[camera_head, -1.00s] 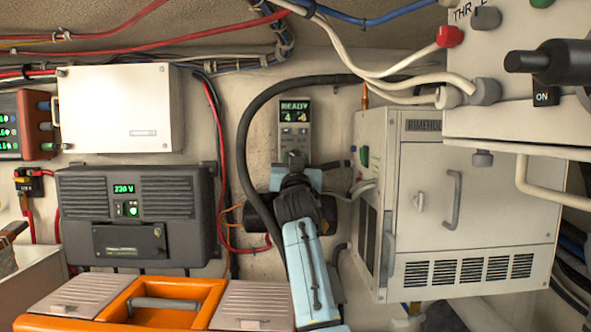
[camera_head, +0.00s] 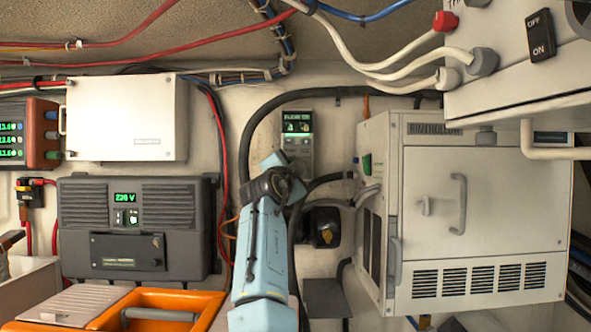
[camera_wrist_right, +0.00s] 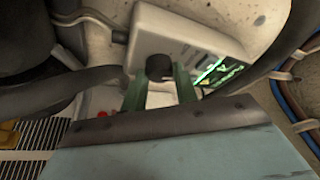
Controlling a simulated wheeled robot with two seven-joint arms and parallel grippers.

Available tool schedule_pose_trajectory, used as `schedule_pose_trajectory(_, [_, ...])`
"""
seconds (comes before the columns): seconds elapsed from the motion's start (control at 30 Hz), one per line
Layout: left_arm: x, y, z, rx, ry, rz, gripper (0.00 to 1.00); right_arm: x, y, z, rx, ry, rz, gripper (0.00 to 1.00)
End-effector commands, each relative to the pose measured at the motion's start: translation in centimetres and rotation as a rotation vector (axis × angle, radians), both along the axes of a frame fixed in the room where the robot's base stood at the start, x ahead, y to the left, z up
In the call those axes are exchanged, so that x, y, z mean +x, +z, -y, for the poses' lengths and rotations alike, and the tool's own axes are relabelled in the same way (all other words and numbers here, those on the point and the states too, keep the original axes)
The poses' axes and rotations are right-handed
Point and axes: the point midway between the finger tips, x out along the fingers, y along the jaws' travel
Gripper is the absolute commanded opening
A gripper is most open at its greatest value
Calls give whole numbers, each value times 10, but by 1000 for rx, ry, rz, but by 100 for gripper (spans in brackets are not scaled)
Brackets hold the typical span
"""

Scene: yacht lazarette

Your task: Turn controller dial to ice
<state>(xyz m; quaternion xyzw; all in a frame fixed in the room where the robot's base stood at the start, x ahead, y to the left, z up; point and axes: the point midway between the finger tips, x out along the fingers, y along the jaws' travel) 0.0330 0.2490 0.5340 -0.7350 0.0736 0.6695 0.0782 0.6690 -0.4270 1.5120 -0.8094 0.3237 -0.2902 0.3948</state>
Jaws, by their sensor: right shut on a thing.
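The controller (camera_head: 297,140) is a narrow grey unit on the back wall with a lit green display (camera_head: 297,122) near its top. The display text is too small to read surely. In the right wrist view the controller (camera_wrist_right: 185,32) is a pale box, and its dial (camera_wrist_right: 159,67) is a round dark knob. The green fingers of my right gripper (camera_wrist_right: 160,88) are shut on the dial, one on each side. In the head view my right gripper (camera_head: 296,170) is at the controller's lower part, where my wrist and fingers hide the dial. My left gripper is not in view.
A dark inverter (camera_head: 140,218) and white box (camera_head: 120,118) are on the left wall. An orange case (camera_head: 195,306) sits below.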

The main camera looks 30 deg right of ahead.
Motion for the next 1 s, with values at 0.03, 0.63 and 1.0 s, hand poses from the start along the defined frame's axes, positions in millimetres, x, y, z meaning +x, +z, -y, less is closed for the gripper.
schedule_pose_trajectory(0.03, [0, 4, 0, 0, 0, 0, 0, 0, 3, 0, 36, -1, 22, 6])
schedule_pose_trajectory(0.63, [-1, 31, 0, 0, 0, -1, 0, 1, 6, -1, 402, 1, 248, 6])
schedule_pose_trajectory(1.0, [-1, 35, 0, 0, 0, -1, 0, 1, 5, -1, 461, 2, 284, 6])
